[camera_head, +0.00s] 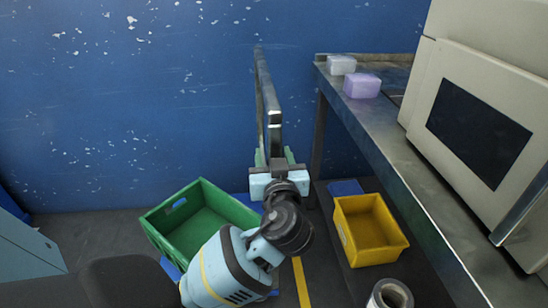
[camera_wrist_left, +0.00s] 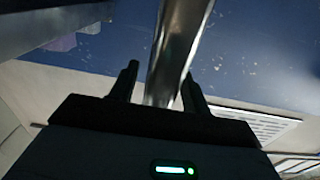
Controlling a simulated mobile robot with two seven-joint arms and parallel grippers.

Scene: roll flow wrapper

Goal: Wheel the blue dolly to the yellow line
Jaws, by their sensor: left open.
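The blue dolly shows only as small blue edges (camera_head: 171,268) under a green crate (camera_head: 205,209); the rest is hidden by the crate and my arm. A grey metal handle (camera_head: 263,85) rises in front of the wall. My left gripper (camera_head: 275,158) is at the lower part of this handle, fingers pointing away from me. In the left wrist view the handle bar (camera_wrist_left: 180,40) passes between the two open fingers (camera_wrist_left: 160,78), which stand apart on either side of it. A yellow line (camera_head: 301,283) on the floor shows partly, right of my forearm. My right gripper is not in view.
A metal table (camera_head: 395,150) on the right carries a beige machine (camera_head: 440,60), a white block (camera_head: 341,64) and a purple block (camera_head: 362,85). A yellow bin (camera_head: 370,230) and a roll (camera_head: 390,296) sit below. A blue wall (camera_head: 130,110) closes the back.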

